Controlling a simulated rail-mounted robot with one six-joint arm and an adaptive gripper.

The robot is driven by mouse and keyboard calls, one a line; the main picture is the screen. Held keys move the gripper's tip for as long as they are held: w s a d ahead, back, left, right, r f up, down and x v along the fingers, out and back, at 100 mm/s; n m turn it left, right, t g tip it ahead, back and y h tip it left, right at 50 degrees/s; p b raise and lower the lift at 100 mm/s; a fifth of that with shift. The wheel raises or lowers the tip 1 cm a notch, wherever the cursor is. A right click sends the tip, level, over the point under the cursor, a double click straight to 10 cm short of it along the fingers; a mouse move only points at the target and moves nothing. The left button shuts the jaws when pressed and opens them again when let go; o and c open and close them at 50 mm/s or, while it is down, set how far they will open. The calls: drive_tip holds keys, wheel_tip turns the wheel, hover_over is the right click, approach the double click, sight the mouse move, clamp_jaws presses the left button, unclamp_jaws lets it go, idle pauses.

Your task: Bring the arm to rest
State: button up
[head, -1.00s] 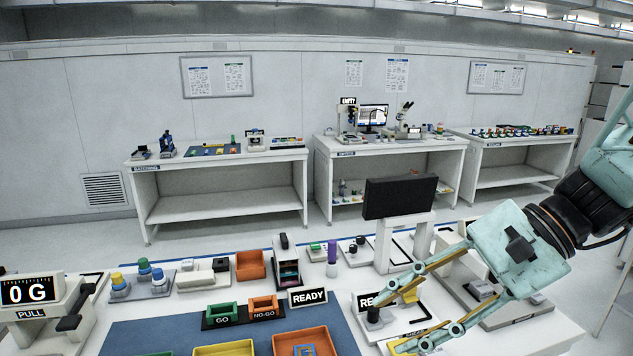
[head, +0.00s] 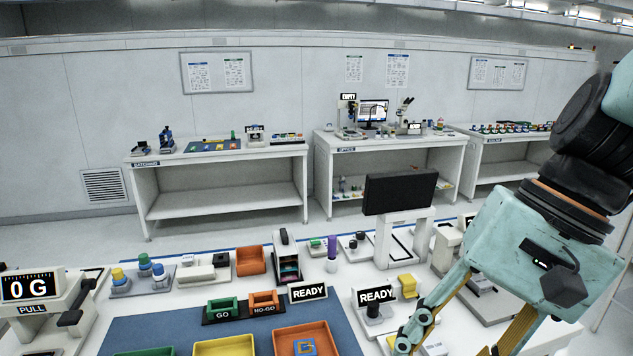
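My gripper (head: 445,347) hangs at the lower right of the head view, over the right part of the near bench. Its two yellow-and-teal fingers are spread wide apart and point down. I see nothing held between them, though the right fingertip lies at or past the bottom edge of the picture. My arm comes in from the right edge.
The near bench carries a pull tester (head: 43,305) reading "0 G", GO (head: 222,309) and NO-GO (head: 264,301) bins, a yellow tray (head: 225,347), an orange tray (head: 330,330), READY signs (head: 376,295) and a dark monitor (head: 400,192). Farther benches (head: 215,155) stand along the wall.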

drive_tip(key=s+d+r+n+t+h, duration=0.4)
drive_tip(key=d+r+n, duration=0.1)
drive_tip(key=d, duration=0.1)
drive_tip(key=shift+s+d+h, duration=0.2)
drive_tip(key=shift+s+h, duration=0.1)
drive_tip(key=shift+s, duration=0.1)
idle(0.4)
drive_tip(key=shift+d, duration=0.1)
